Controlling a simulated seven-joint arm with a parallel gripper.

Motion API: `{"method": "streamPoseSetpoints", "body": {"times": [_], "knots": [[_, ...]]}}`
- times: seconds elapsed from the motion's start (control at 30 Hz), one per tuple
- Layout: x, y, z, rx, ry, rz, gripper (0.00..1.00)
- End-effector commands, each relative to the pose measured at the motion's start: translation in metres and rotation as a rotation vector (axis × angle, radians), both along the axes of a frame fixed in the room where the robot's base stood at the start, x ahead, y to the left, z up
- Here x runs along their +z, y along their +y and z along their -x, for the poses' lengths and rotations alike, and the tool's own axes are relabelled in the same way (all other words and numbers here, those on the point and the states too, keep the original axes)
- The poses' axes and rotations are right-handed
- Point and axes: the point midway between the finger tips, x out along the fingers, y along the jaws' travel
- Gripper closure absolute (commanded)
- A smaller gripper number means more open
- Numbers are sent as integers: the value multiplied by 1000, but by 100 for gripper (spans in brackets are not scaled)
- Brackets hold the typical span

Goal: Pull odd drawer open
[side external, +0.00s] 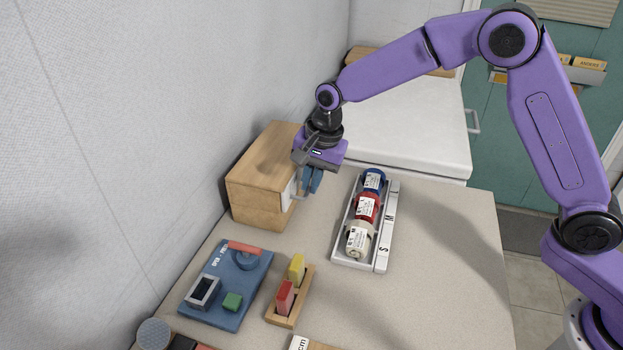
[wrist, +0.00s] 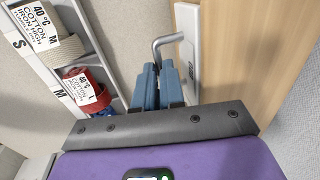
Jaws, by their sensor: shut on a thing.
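The wooden drawer box (side external: 258,178) stands against the wall at the back left of the table. Its front carries a pale plate (side external: 289,192), which also shows as a white plate with a small label in the wrist view (wrist: 187,30). A grey bent handle (wrist: 168,40) sticks out from this plate. My gripper (side external: 312,182) is at the front of the box, pointing down. Its blue fingers (wrist: 157,72) are closed on the handle, whose lower part they hide. I see no clear gap between the drawer front and the box.
A white tray (side external: 382,255) with several rolled, labelled cloths stands right of the box. Nearer are a blue board (side external: 225,310) with small parts and a wooden holder (side external: 287,318) with red and yellow pieces. The table's right side is clear.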

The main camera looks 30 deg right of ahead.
Motion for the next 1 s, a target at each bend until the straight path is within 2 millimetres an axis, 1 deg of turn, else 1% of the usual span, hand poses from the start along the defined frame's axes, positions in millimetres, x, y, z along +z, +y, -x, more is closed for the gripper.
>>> {"method": "streamPoseSetpoints", "body": {"times": [0.2,0.33,0.8,1.0], "knots": [[1,0,0,0,-2,-2,100],[2,-5,4,-1,-2,-2,100],[2,-52,51,-1,-3,-2,100],[2,-61,60,0,-6,-3,100]]}}
